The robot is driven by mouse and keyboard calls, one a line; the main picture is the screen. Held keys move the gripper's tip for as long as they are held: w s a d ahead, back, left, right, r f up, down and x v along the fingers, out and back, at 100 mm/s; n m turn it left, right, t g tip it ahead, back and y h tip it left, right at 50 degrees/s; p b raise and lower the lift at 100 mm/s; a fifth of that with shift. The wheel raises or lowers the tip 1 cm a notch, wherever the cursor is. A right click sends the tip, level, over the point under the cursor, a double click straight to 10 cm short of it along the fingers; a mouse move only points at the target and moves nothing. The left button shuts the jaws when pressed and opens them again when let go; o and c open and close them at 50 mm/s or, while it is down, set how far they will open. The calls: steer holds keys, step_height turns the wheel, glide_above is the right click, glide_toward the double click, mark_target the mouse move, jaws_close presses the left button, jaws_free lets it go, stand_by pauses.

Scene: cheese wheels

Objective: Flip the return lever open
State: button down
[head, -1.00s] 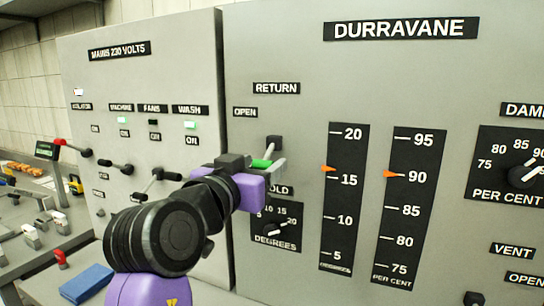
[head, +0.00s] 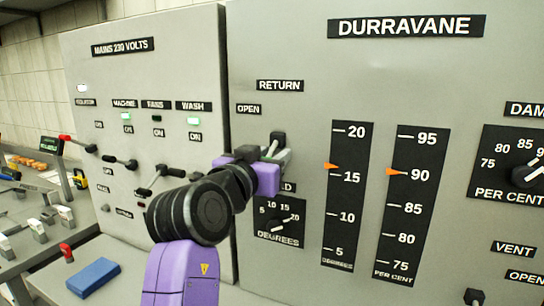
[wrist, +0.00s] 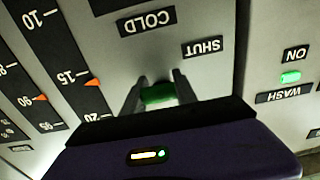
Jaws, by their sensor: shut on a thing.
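The return lever (head: 278,139) is on the grey panel below the RETURN label (head: 280,86). Its dark mount shows above my gripper in the head view, while its handle is hidden there. In the wrist view the lever's green grip (wrist: 157,95) lies between the two grey fingers of my gripper (wrist: 158,92), which are shut on it. The OPEN label (head: 248,109) is to the upper left of the lever. The SHUT label (wrist: 204,47) shows beside the fingers in the wrist view. My purple gripper (head: 279,157) comes in from the lower left.
The DEGREES dial (head: 279,225) sits just below my gripper. The MAINS panel (head: 150,150) with several levers is to the left, behind my arm. Vertical gauges (head: 348,195) are to the right. A blue block (head: 93,278) lies on the ledge at lower left.

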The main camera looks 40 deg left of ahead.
mark_target(272, 147)
steer(key=shift+s+r+g+h+p, duration=0.2)
steer(key=shift+r+g+h+p, duration=0.4)
steer(key=shift+p, duration=1.6)
steer(key=g+p, duration=0.2)
steer(key=p, duration=0.1)
steer(key=r+g+p, duration=0.1)
steer(key=g+p, duration=0.1)
steer(key=p, duration=0.1)
steer(key=shift+s+d+r, duration=0.1)
steer(key=shift+s+r, duration=0.05)
steer(key=shift+s, duration=0.05)
steer(key=g+h+p, duration=0.1)
steer(key=g+p, duration=0.1)
steer(key=shift+s+r+p, duration=0.1)
steer(key=shift+r+p, duration=0.1)
steer(key=shift+p, duration=0.2)
steer(key=shift+r+g+h, duration=0.15)
steer(key=shift+g+h, duration=0.05)
steer(key=shift+g, duration=0.8)
steer(key=shift+r+g+h, duration=0.15)
steer(key=shift+g+h, duration=0.05)
steer(key=shift+g, duration=1.1)
steer(key=c, duration=1)
jaws_free()
steer(key=shift+o, duration=0.2)
steer(key=shift+r, duration=0.15)
